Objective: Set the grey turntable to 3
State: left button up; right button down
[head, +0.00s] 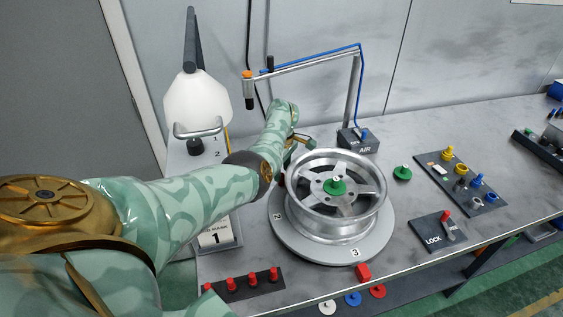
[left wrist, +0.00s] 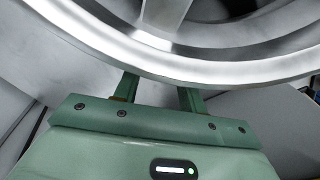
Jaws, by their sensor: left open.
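The grey turntable (head: 375,245) is a round disc on the bench. A silver spoked wheel (head: 345,222) with a green knob (head: 336,186) at its hub sits on it. The label 3 (head: 355,252) is at the disc's front, close to a red block (head: 363,271) on the bench and slightly left of it. A label 2 shows on the left side. My left gripper (head: 308,140) is at the far left side of the wheel. In the left wrist view, its open fingers (left wrist: 162,92) are apart beside the wheel rim (left wrist: 200,72), with nothing visible between them; contact cannot be told.
A sign reading 1 (head: 217,238) and a strip of red pegs (head: 245,284) are at the left front. A LOCK panel (head: 440,232) and a panel of coloured knobs (head: 462,182) are at right. The AIR box (head: 358,142) with its post stands behind the wheel.

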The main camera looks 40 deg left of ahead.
pick_arm(q)
notch_tip(320, 180, up, 4)
jog(key=shift+r+p, duration=0.1)
jog(key=shift+p, duration=0.6)
